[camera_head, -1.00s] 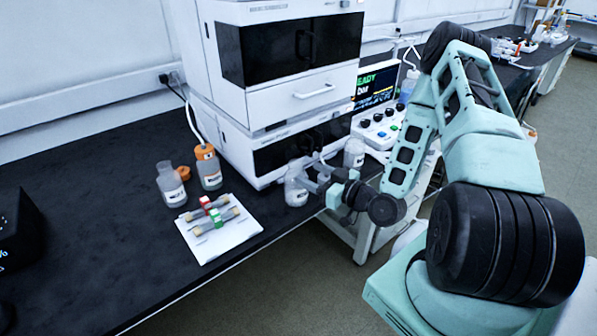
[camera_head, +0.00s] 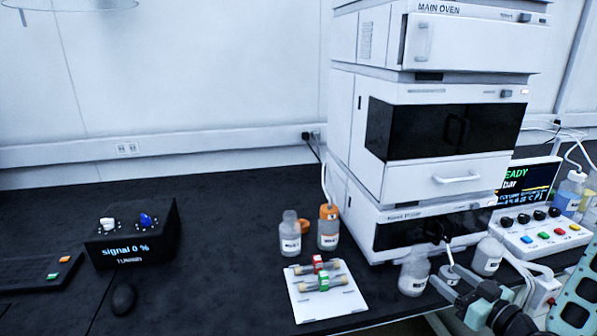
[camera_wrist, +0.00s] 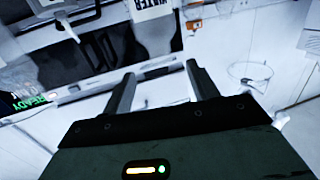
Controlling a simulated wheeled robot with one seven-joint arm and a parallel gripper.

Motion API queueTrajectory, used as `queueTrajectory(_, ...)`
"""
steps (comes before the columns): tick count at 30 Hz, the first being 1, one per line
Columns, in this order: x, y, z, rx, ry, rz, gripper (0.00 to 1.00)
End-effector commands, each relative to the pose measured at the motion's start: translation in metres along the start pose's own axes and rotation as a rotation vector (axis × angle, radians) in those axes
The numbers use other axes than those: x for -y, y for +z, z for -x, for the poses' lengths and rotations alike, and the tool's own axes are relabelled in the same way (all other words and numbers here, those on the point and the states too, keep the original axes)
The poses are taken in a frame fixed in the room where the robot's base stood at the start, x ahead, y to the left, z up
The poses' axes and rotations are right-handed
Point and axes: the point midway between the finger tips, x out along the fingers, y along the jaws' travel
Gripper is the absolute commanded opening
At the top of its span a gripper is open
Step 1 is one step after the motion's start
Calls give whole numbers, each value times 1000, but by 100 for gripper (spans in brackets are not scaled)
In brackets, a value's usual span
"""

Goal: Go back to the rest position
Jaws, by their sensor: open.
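My gripper (camera_head: 446,282) is at the lower right in the head view, low in front of the instrument stack (camera_head: 430,185) and among the clear bottles at its foot. In the wrist view my gripper (camera_wrist: 160,70) shows two parallel fingers set apart, with nothing between them. A labelled bottle (camera_wrist: 150,8) is beyond the fingertips at the top of that view. No rest position is marked in either view.
One clear bottle (camera_head: 413,274) and another (camera_head: 488,256) stand close to my gripper. A white tray (camera_head: 340,312) with two columns, two more bottles, a black signal box (camera_head: 130,235) and a control panel (camera_head: 540,235) are on the black bench. Bench space behind the box is clear.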

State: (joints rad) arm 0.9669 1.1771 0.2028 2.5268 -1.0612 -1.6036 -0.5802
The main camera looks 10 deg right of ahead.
Motion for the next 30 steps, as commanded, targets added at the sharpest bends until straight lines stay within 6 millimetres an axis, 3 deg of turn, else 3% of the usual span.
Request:
queueTrajectory(5,8,8,-17,183,-86,73,59)
queueTrajectory(9,11,15,-29,436,-133,147,59)
queueTrajectory(14,10,8,-32,674,-108,190,59)
queueTrajectory(20,19,-29,-23,937,6,172,59)
queueTrajectory(30,84,-104,24,1199,173,-67,59)
